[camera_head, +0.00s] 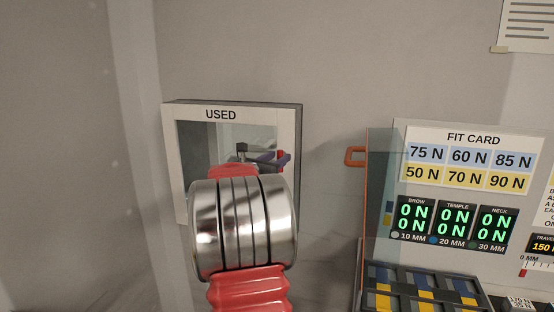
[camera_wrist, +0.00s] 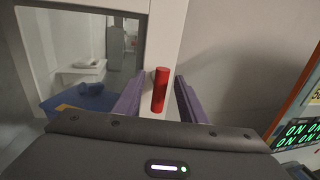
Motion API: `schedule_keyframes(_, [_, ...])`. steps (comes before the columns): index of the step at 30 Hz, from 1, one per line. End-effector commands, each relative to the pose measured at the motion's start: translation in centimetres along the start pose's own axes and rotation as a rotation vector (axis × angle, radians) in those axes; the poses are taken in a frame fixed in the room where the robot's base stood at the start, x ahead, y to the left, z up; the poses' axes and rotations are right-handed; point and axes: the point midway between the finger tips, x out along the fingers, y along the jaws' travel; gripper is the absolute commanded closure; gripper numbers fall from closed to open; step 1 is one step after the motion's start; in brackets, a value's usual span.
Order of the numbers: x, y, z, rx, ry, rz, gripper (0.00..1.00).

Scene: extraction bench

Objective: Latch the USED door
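The USED door (camera_head: 182,192) is a white frame around a window, on a grey cabinet on the wall. It looks closed or nearly so. In the wrist view the door frame (camera_wrist: 168,22) carries an upright red latch handle (camera_wrist: 160,92), tilted slightly. My gripper (camera_wrist: 161,80) is open, with one purple finger on each side of the handle and a small gap visible on both sides. In the head view my arm covers the lower door. My gripper (camera_head: 272,160) shows there only in part, beside the red handle (camera_head: 281,154).
Behind the window are a blue item (camera_wrist: 85,98) and a white piece (camera_wrist: 90,65). To the right stand an orange handle (camera_head: 350,156) on a clear panel, the fit card (camera_head: 470,158), force displays (camera_head: 457,220) and a tray of blue and yellow pieces (camera_head: 373,298). Bare wall separates them from the cabinet.

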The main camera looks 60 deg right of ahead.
Motion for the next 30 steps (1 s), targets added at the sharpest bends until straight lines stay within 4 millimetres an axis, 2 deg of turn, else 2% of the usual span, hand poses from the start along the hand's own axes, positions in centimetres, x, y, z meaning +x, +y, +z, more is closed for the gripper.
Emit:
schedule_keyframes(2, [-0.02, 0.01, 0.00, 0.000, 0.000, 0.000, 0.66])
schedule_keyframes(16, [-0.06, 0.05, 0.02, 0.000, 0.000, 0.001, 0.99])
schedule_keyframes(18, [0.55, 0.12, -0.04, 0.000, 0.000, 0.001, 1.00])
schedule_keyframes(30, [-0.06, 0.06, 0.05, 0.056, 0.012, 0.002, 1.00])
